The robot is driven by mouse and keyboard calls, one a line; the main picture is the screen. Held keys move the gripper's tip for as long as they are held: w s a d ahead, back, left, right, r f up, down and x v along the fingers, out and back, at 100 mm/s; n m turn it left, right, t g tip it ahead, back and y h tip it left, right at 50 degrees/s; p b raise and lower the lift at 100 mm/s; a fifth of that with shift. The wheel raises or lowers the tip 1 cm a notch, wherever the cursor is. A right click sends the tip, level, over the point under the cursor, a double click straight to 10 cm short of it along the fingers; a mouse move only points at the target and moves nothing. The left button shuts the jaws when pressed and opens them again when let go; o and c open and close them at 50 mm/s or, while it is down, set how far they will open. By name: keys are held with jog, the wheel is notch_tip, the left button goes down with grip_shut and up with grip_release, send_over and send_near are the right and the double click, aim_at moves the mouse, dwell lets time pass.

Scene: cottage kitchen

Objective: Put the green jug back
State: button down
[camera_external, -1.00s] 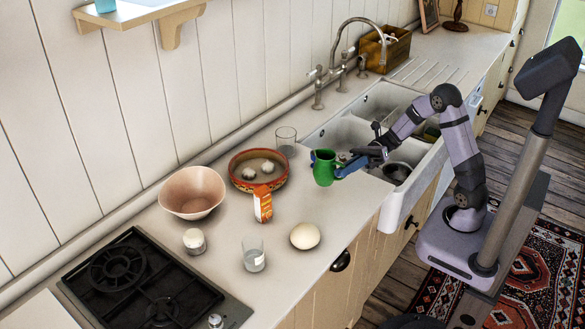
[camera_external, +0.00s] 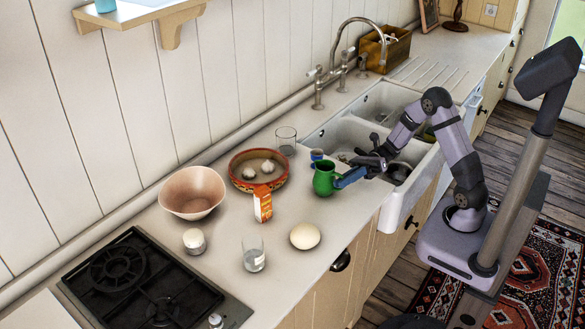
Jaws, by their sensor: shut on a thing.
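The green jug (camera_external: 324,181) is upright at the counter's edge by the left end of the sink. My gripper (camera_external: 336,176) reaches in from the right over the sink, and its blue finger lies against the jug's right side. It is shut on the jug. The far finger's contact is hidden behind the jug. I cannot tell whether the jug's base touches the counter.
A red patterned bowl (camera_external: 257,186) with pale bulbs, an orange-and-white carton (camera_external: 262,205) and a clear glass (camera_external: 286,140) are left of the jug. A small blue-topped thing (camera_external: 317,155) shows just behind it. A pale round thing (camera_external: 305,236) lies nearer. The sink (camera_external: 338,135) is right.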

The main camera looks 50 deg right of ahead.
jog(key=c, duration=1.8)
grip_release()
jog(key=shift+c, duration=0.2)
jog(key=shift+r, duration=0.15)
jog(key=d, duration=0.4)
jog(key=s+d+b, duration=0.1)
jog(key=d, duration=0.3)
jog(key=s+d+b, duration=0.1)
jog(key=d, duration=0.3)
jog(key=shift+a, duration=0.1)
